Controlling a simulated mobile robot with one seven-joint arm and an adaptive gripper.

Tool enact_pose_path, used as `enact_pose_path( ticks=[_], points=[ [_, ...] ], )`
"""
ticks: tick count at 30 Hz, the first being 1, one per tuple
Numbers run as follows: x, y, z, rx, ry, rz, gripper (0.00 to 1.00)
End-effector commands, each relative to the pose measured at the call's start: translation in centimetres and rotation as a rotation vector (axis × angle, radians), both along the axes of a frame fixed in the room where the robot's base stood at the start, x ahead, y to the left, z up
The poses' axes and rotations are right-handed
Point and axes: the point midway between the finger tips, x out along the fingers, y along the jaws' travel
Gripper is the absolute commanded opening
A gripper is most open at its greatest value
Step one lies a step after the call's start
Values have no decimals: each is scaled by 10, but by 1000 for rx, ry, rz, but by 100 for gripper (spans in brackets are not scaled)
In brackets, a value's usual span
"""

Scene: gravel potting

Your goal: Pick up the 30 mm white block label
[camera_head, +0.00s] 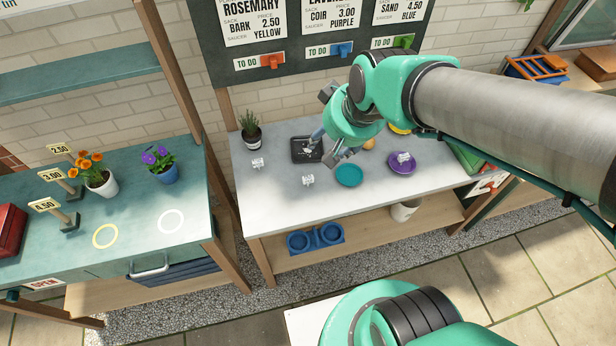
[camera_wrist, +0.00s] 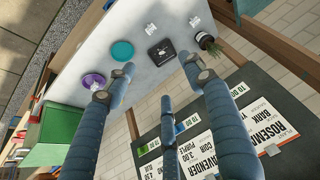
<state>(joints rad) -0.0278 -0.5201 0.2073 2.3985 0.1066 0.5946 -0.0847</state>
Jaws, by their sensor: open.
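Small white block labels lie on the grey-white worktop. One (camera_head: 257,162) is at the left by the potted plant, one (camera_head: 308,180) is near the front left of the teal saucer, and one (camera_head: 404,158) is on the purple saucer. The wrist view shows them too: the one by the plant (camera_wrist: 195,21), the middle one (camera_wrist: 151,28) and the one on the purple saucer (camera_wrist: 96,84). I cannot tell which is 30 mm. My gripper (camera_head: 328,128) is above the worktop near the black tray. In the wrist view my gripper (camera_wrist: 158,76) has its fingers spread, open and empty.
A black tray (camera_head: 296,154) with small pale bits, a teal saucer (camera_head: 349,175), a purple saucer (camera_head: 391,163) and a potted plant (camera_head: 251,133) share the worktop (camera_head: 270,212). The order board (camera_head: 228,68) hangs behind. The worktop's front left is clear.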

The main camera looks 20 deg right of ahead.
Motion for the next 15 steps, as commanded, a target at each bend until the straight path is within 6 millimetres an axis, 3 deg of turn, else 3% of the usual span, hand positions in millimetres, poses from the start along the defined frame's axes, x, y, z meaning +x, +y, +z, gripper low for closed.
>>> enact_pose_path(
  ticks=[6, 15],
  points=[
    [45, 11, -47, 13, 24, 6, 53],
    [86, 18, -126, 7, 45, -5, 53]
  ],
)
